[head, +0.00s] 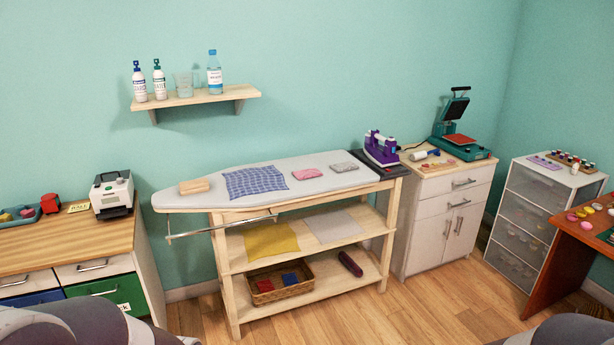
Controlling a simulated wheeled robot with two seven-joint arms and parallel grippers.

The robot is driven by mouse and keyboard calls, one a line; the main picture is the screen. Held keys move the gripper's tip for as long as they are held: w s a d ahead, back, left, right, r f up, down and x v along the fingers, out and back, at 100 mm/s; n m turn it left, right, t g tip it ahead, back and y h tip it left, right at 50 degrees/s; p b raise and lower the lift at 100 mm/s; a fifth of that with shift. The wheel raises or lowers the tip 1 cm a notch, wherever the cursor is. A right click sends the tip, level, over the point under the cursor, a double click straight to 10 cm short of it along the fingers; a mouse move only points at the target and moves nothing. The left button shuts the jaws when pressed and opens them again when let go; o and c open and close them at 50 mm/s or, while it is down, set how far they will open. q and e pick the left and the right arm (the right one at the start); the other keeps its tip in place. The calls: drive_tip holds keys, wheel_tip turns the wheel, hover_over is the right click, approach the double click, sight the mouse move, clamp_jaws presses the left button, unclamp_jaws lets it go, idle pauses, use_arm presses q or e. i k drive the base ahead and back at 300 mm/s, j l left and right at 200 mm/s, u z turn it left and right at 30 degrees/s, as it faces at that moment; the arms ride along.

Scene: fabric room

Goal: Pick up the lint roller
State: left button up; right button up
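What looks like the lint roller (420,156), a small white cylinder with a darker handle end, lies on the wooden top of the white cabinet (450,202) at the right of centre. It is small in the head view, so its details are hard to tell. It lies between the purple iron (381,147) and the teal heat press (460,141). Only grey parts of my arms show at the bottom left and bottom right corners. Neither gripper is in view.
An ironing board (290,164) holds a checked blue cloth (254,182), folded cloths and a wooden block. Shelves below hold cloths and a basket (281,283). A label printer (112,194) stands left. A drawer unit (535,205) and red-brown table (570,262) stand right. Floor ahead is clear.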

sight(436, 152)
drive_tip(key=i+l+z, duration=0.4)
drive_tip(key=i+z, duration=0.15)
drive_tip(key=i, duration=0.3)
drive_tip(key=i+z, duration=0.3)
drive_tip(key=i+l, duration=0.05)
drive_tip(key=i, duration=0.1)
